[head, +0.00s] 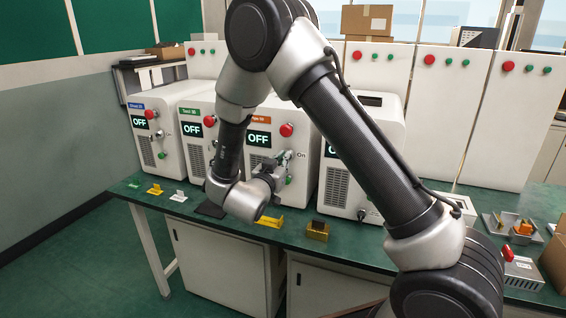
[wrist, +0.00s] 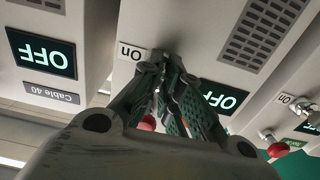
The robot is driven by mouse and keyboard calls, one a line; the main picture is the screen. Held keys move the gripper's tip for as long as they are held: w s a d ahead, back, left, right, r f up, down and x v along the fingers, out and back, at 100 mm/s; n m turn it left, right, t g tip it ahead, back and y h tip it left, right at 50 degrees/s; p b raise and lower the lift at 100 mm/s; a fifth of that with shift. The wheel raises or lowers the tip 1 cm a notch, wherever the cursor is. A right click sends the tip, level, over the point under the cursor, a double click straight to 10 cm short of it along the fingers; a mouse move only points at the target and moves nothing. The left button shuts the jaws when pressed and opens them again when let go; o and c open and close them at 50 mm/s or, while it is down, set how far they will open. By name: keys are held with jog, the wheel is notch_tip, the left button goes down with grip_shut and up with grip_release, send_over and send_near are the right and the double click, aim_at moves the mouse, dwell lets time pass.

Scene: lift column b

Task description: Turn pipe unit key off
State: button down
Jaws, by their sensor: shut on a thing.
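The pipe unit (head: 300,205) is the white box with an orange label, third from the left. Its display (head: 258,139) reads OFF; part of it also shows in the wrist view (wrist: 222,96). A red button (head: 287,130) sits beside the display, and an "On" mark (head: 301,155) is to the right of the key spot. My gripper (head: 284,158) is at the front of this unit, shut on the key. In the wrist view my gripper (wrist: 165,62) closes right beside the "On" mark (wrist: 130,54). The fingers hide the key, so its angle cannot be told.
Similar white units stand close on both sides; the two at left (head: 147,123) (head: 195,131) read OFF. The cable unit's display (wrist: 42,53) reads OFF. Yellow tags and a small gold block (head: 317,232) lie along the green bench (head: 135,188). My arm covers part of the unit at right.

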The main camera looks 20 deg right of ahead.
dwell(0.5)
jog(key=c, duration=1.6)
grip_release()
jog(key=shift+c, duration=0.2)
jog(key=v, duration=1.2)
